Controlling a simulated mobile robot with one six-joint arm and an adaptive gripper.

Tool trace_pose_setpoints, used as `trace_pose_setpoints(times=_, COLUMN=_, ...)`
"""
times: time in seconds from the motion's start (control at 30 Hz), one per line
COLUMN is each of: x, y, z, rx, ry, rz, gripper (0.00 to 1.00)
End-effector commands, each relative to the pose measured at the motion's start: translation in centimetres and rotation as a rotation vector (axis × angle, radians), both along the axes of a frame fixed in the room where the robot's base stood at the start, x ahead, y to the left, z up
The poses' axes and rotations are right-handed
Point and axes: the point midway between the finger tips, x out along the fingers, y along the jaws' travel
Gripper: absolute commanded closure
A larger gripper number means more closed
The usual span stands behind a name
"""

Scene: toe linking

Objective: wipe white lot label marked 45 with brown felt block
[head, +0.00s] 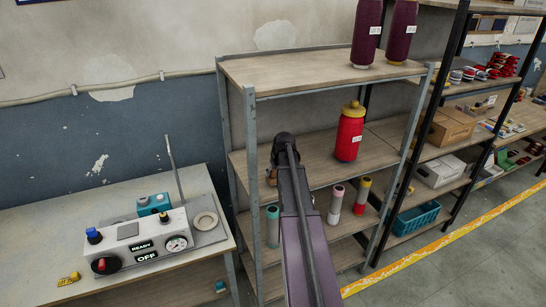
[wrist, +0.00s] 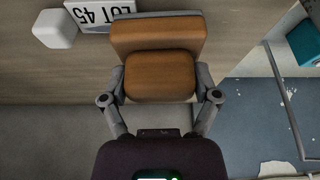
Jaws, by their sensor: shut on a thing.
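The brown felt block (wrist: 160,45) is between the fingers of my gripper (wrist: 160,82), which is shut on it. The white lot label (wrist: 98,12) reads LOT 45 upside down at the top of the wrist view, just beyond and left of the block. The block covers part of that area, and I cannot tell whether it touches the label. In the head view my arm reaches to the middle board of the grey shelf (head: 249,150). It hides most of the gripper and I cannot make out the label there.
A white rounded block (wrist: 54,28) stands left of the label. A red canister with a yellow lid (head: 349,132) stands right of my arm on the same board. Several tubes, including a pink-grey one (head: 336,204), stand below. A bench with a control box (head: 137,243) is at left.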

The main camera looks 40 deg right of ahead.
Motion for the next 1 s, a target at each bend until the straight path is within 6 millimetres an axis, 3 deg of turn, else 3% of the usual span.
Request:
trace_pose_setpoints(times=0.33, x=-0.1, y=-3.4, z=-0.2, rx=0.000, ry=0.002, rz=-0.003, gripper=0.82)
trace_pose_setpoints(times=0.8, x=-0.1, y=0.6, z=0.0, rx=0.001, ry=0.001, rz=-0.002, gripper=0.82)
trace_pose_setpoints(times=1.0, x=0.2, y=-1.2, z=-0.1, rx=0.001, ry=0.002, rz=0.000, gripper=0.82)
